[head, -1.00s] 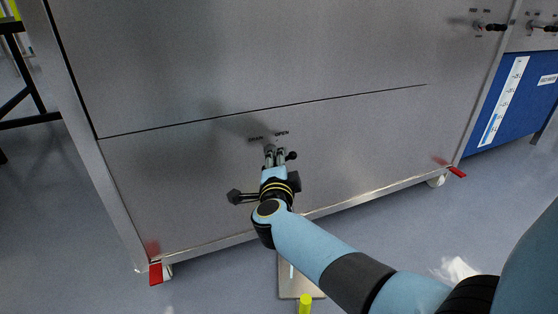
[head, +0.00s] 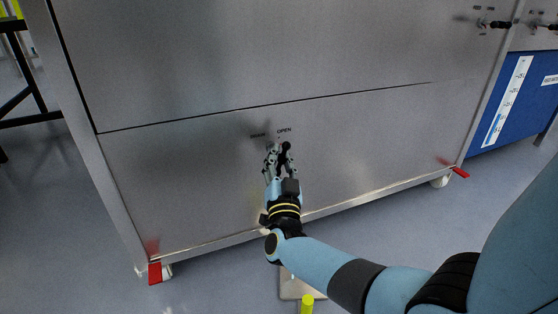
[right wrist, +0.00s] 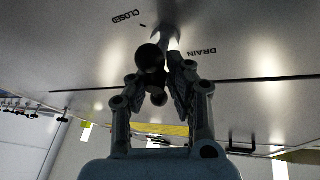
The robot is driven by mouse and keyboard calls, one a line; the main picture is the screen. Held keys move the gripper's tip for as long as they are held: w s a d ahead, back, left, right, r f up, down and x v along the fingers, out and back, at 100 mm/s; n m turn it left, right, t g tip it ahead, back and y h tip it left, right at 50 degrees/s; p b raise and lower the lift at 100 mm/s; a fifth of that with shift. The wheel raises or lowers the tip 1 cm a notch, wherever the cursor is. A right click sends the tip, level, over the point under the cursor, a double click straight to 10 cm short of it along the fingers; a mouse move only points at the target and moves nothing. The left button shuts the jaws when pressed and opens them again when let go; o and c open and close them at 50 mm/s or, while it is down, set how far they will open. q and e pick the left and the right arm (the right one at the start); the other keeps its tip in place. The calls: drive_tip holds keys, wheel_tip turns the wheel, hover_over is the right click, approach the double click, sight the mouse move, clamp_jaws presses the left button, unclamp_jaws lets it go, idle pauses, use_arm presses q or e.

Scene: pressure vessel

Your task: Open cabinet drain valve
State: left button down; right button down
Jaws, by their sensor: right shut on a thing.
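The drain valve sits low on the grey cabinet front (head: 380,125), under small printed labels, one of them reading OPEN (head: 284,130). Its dark handle (head: 287,146) shows partly between my fingers in the head view. My right gripper (head: 278,156) is shut on the handle. In the right wrist view the right gripper's fingers (right wrist: 158,78) flank the black, ball-ended handle (right wrist: 150,57), with its pale stem against the panel. The labels CLOSED and DRAIN show there on either side of the stem. The fingers hide part of the handle. My left gripper is out of view.
More small valves (head: 498,25) are at the upper right of the cabinet. A blue panel with a white scale (head: 507,100) stands at the right. Red-tabbed casters (head: 156,272) are at the cabinet's lower corners. A pale plate (head: 292,286) lies on the floor below my arm.

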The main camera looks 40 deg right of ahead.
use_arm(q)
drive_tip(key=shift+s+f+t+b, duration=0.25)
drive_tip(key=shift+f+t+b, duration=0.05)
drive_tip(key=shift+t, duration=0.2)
use_arm(e)
drive_tip(key=shift+s+d+f+n+t+y, duration=0.1)
drive_tip(key=shift+n+t+y, duration=0.25)
drive_tip(key=shift+n, duration=0.65)
drive_tip(key=shift+s+d+f+n+t+y, duration=0.1)
drive_tip(key=shift+n+t+y, duration=0.25)
drive_tip(key=shift+n, duration=0.65)
drive_tip(key=shift+s+d+f+n+t+y, duration=0.1)
drive_tip(key=shift+n+t+y, duration=0.25)
drive_tip(key=shift+n, duration=0.65)
drive_tip(key=shift+w, duration=0.1)
drive_tip(key=c, duration=1.6)
unclamp_jaws()
drive_tip(key=shift+o, duration=1.3)
drive_tip(key=shift+d+r, duration=0.1)
drive_tip(key=shift+d, duration=0.1)
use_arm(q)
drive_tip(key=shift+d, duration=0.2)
use_arm(e)
drive_tip(key=shift+a, duration=0.1)
drive_tip(key=shift+r, duration=0.1)
